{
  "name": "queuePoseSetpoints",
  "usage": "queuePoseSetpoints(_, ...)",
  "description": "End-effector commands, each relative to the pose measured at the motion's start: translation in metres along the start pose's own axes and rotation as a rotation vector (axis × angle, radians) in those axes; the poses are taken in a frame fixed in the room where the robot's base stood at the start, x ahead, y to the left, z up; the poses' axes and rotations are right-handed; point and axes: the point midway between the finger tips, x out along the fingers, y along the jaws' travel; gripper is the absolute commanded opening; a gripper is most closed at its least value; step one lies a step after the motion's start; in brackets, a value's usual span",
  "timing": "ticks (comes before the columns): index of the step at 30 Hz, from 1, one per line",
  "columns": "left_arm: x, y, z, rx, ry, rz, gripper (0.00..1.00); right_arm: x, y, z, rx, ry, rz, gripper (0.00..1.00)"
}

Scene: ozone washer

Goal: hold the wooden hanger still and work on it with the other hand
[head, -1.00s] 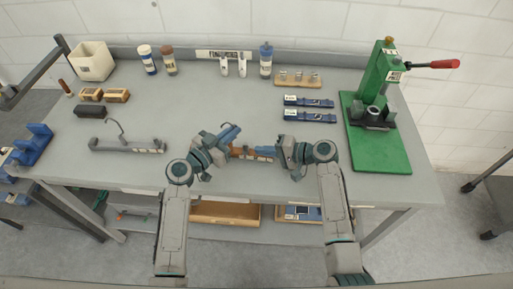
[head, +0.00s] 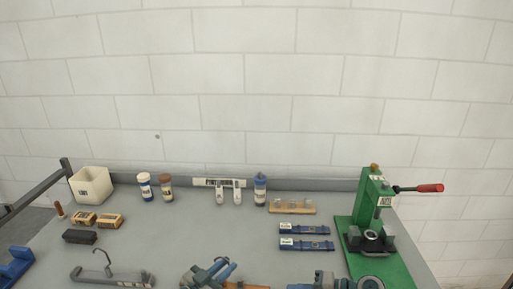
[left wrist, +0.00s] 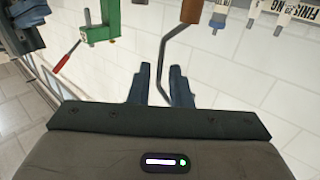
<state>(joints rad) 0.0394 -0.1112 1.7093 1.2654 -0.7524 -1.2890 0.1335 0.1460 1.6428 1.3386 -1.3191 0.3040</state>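The wooden hanger (head: 250,286) shows as a short brown strip at the bottom edge of the head view, between my grippers; most of it is cut off. In the left wrist view its brown wood (left wrist: 191,12) is at the top, and a bent dark hook (left wrist: 162,65) runs from it down between my left fingers. My left gripper (left wrist: 162,68) has its two blue fingers apart, with a gap on either side of the hook. It also shows in the head view (head: 217,270). My right gripper (head: 318,281) is at the bottom edge, right of the hanger; its fingertips are unclear.
A green press (head: 373,205) with a red-tipped lever stands at right. Two blue clamps (head: 305,236), bottles (head: 260,190), a white bin (head: 92,185) and brushes (head: 108,220) stand farther back. The table middle is clear.

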Motion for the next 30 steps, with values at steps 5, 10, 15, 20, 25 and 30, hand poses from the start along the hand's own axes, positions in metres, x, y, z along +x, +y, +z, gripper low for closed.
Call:
queuePoseSetpoints(5,0.000,0.000,0.000,0.000,0.000,0.000,0.30,0.000,0.000,0.000,0.000,0.000,0.000,0.00)
queuePoseSetpoints(10,-0.001,0.000,0.000,0.000,0.000,0.000,0.30,0.000,0.000,0.000,0.000,0.000,0.000,0.00)
queuePoseSetpoints(15,-0.019,-0.001,0.002,0.001,-0.003,-0.001,0.30,0.000,0.000,0.000,0.000,0.000,0.000,0.00)
queuePoseSetpoints(20,-0.052,0.000,0.002,0.003,-0.005,-0.001,0.30,0.000,0.000,0.000,0.000,0.000,0.000,0.00)
queuePoseSetpoints(25,-0.088,0.000,0.002,0.003,-0.005,0.001,0.30,0.000,0.000,0.000,0.000,0.000,0.000,0.00)
queuePoseSetpoints(30,-0.111,0.000,0.001,0.002,-0.002,0.000,0.30,0.000,0.000,0.000,0.000,0.000,0.000,0.00)
